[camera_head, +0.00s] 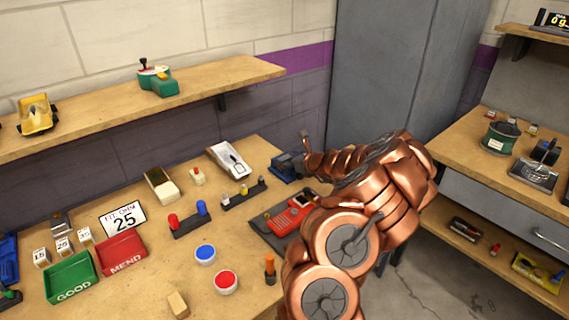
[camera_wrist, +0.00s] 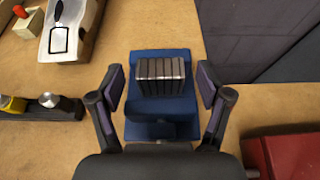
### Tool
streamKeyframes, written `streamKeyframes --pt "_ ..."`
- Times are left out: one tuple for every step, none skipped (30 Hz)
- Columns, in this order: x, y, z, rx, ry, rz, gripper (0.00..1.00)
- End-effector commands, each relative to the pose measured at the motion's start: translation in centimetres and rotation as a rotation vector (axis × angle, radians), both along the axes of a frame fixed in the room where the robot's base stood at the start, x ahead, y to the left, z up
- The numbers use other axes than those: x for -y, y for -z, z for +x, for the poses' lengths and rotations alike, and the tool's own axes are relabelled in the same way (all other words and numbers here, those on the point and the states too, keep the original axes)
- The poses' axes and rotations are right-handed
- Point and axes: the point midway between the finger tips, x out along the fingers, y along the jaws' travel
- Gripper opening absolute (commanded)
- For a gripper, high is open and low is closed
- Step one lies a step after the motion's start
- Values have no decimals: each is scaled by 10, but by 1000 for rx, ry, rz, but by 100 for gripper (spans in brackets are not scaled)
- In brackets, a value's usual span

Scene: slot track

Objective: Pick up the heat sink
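The heat sink (camera_wrist: 160,70), a dark grey finned block with lighter front edges, sits on a blue stand (camera_wrist: 150,112) in the wrist view. In the head view the blue stand (camera_head: 286,167) is at the back right of the bench, and the heat sink cannot be made out there. My gripper (camera_wrist: 161,84) is open, with one finger to the left and one to the right of the heat sink. Gaps show on both sides, so neither finger appears to touch it. Its height above the heat sink is hard to tell.
A white tray (camera_head: 226,158) and a rack with small cylinders (camera_head: 243,195) stand left of the stand. A red meter (camera_head: 290,214) lies on a dark mat in front. A grey cabinet (camera_head: 385,70) stands behind. A wooden shelf (camera_head: 200,88) is on the wall.

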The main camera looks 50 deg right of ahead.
Motion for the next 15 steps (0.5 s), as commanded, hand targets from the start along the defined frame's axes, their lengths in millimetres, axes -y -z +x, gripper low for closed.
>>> streamKeyframes --pt "0 0 0 0 0 0 69" --pt "0 0 0 0 0 0 66" --pt "0 0 0 0 0 0 61" --pt "0 0 0 0 0 0 58" --pt "0 0 0 0 0 0 55" --pt "0 0 0 0 0 0 51" --pt "0 0 0 0 0 0 48" --pt "0 0 0 0 0 0 45" --pt "0 0 0 0 0 0 41" --pt "0 0 0 0 0 0 38" --pt "0 0 0 0 0 0 34" --pt "0 0 0 0 0 0 30" --pt "0 0 0 0 0 0 27" --pt "0 0 0 0 0 0 24" --pt "0 0 0 0 0 0 20"
